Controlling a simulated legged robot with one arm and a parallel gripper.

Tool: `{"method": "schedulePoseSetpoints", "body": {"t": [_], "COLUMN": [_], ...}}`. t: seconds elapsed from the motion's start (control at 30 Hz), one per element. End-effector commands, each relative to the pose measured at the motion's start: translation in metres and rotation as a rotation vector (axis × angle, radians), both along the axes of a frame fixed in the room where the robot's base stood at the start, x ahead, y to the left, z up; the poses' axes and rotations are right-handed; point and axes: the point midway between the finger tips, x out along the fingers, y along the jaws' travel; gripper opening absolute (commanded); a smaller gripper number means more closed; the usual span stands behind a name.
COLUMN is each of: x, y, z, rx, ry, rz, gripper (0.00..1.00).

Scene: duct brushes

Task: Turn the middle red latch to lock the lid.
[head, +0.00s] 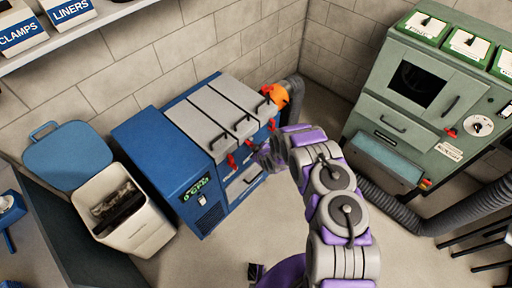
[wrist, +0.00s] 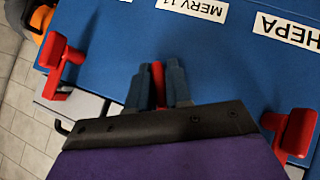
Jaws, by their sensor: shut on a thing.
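The blue cabinet (head: 150,155) has several grey lids (head: 232,118) on top, with red latches along their front edge. My gripper (wrist: 160,88) is shut on the middle red latch (wrist: 158,82); only a thin red strip of it shows between the dark fingers, so how far it is turned cannot be told. One red latch (wrist: 60,65) stands free to the left in the wrist view, another (wrist: 292,130) to the right. In the head view my gripper (head: 263,157) is at the cabinet front, partly hidden by my arm.
An orange part (head: 287,97) and a grey duct lie behind the cabinet. A white bin (head: 125,220) with a blue lid (head: 68,155) stands left. A green machine (head: 400,120) with a hose (head: 465,215) stands right. White labels (wrist: 285,28) mark the blue face.

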Motion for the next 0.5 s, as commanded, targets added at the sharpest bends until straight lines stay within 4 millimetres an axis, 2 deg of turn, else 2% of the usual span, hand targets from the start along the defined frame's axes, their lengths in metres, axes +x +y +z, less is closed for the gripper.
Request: {"method": "schedulePoseSetpoints", "body": {"t": [0.5], "x": [0.0], "y": [-0.0017], "z": [-0.0027], "rx": [0.18], "ry": [0.233], "rz": [-0.001], "gripper": [0.0]}}
